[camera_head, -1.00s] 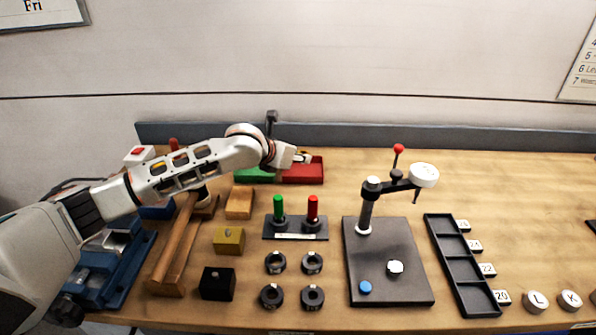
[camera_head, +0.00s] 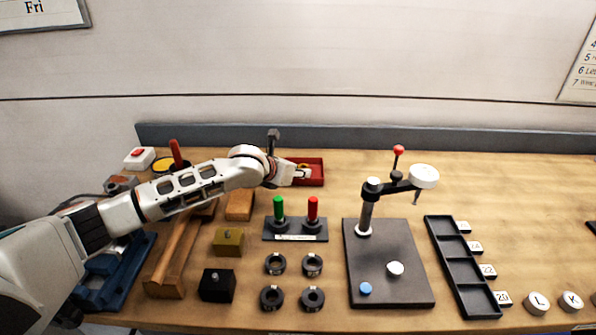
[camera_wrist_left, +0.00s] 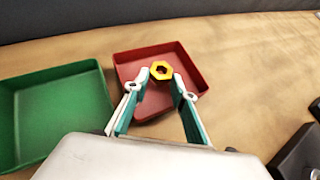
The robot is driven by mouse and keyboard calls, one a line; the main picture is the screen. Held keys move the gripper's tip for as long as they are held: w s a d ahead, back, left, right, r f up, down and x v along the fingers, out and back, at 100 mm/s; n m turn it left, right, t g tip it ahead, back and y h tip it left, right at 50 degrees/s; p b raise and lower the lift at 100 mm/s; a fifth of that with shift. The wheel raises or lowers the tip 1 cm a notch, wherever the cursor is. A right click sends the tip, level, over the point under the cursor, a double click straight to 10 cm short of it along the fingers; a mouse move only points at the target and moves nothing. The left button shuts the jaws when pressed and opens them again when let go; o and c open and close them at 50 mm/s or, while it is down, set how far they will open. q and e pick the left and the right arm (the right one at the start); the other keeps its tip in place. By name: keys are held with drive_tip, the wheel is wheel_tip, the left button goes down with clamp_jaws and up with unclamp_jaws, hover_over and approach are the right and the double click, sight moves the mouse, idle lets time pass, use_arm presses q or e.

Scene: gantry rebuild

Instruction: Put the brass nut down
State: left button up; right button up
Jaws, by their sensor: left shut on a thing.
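The brass nut (camera_wrist_left: 161,70) is a yellow hexagonal ring. It sits between the fingertips of my left gripper (camera_wrist_left: 161,79), which is shut on it. In the left wrist view the nut and fingertips lie over the red tray (camera_wrist_left: 192,73); I cannot tell how high above its floor. In the head view my left gripper (camera_head: 303,173) is at the red tray (camera_head: 317,178), at the back of the bench, and partly covers it. My right gripper is not in view.
A green tray (camera_wrist_left: 62,112) stands left of the red one. In front are a stand with green and red pegs (camera_head: 296,237), several dark rings (camera_head: 312,264) and a dark plate with a post (camera_head: 390,278).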

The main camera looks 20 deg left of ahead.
use_arm(q)
drive_tip(key=shift+s+f, duration=0.3)
drive_tip(key=shift+f, duration=0.65)
drive_tip(key=o, duration=1.1)
drive_tip(key=shift+f, duration=0.1)
drive_tip(key=shift+r, duration=0.2)
drive_tip(key=v, duration=0.4)
drive_tip(key=r+v, duration=0.1)
drive_tip(key=v, duration=0.3)
drive_tip(key=w+p+v, duration=0.1)
drive_tip(key=v, duration=0.3)
drive_tip(key=shift+s+r, duration=0.25)
drive_tip(key=shift+r, duration=0.1)
